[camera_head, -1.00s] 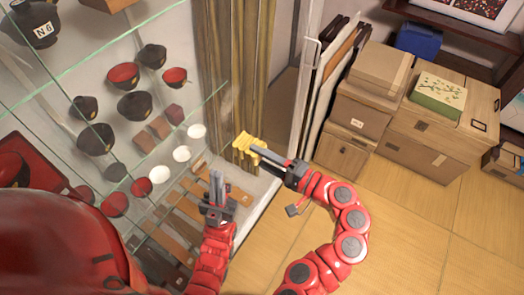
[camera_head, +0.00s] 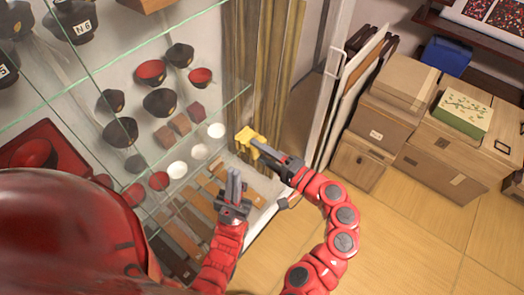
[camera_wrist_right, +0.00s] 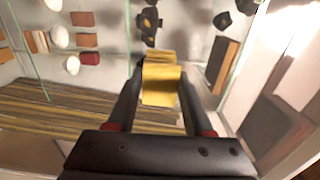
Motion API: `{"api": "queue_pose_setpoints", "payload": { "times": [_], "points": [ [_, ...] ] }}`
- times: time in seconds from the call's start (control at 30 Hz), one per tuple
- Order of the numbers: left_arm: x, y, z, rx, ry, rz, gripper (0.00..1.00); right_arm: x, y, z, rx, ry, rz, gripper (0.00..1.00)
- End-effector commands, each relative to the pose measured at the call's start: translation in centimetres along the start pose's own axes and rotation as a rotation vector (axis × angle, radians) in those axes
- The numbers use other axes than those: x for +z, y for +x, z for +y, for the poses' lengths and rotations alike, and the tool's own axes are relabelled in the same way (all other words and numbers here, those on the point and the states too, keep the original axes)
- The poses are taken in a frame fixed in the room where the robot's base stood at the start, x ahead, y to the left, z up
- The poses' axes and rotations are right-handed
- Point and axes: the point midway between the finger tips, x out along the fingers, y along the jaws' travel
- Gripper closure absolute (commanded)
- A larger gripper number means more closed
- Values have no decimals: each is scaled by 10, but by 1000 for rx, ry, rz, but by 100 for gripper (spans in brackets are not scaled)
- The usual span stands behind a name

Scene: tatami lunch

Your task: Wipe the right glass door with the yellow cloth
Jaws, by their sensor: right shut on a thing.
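The yellow cloth (camera_head: 249,138) is bunched in my right gripper (camera_head: 264,148), which is shut on it in front of the glass display cabinet. In the right wrist view the cloth (camera_wrist_right: 160,88) hangs folded between the fingertips. The right glass door shows a pale upright frame (camera_head: 324,112) with a handle (camera_head: 335,62). I cannot tell whether the cloth touches the glass. My left gripper (camera_head: 233,176) is lower and left of the cloth, pointing up, its fingers close together with nothing seen between them.
Dark and red bowls (camera_head: 160,102) and white cups (camera_head: 177,169) stand on glass shelves behind the cabinet front. Brown curtains (camera_head: 265,60) hang by the door. Cardboard boxes (camera_head: 362,168) stand at the right. The tatami floor (camera_head: 400,240) is clear at the lower right.

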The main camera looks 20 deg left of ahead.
Motion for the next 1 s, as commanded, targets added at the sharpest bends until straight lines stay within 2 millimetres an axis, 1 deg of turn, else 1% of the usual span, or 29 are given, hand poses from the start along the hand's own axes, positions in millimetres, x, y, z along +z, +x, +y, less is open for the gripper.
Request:
{"api": "queue_pose_setpoints", "payload": {
  "times": [0.37, 1.0],
  "points": [
    [0, 0, 0, 0, 0, 0, 100, 0, 1, 0, 0, 0, 0, 93],
    [0, -1, 0, 0, 0, 0, 100, 0, 13, 0, 0, 0, -1, 93]
  ]
}}
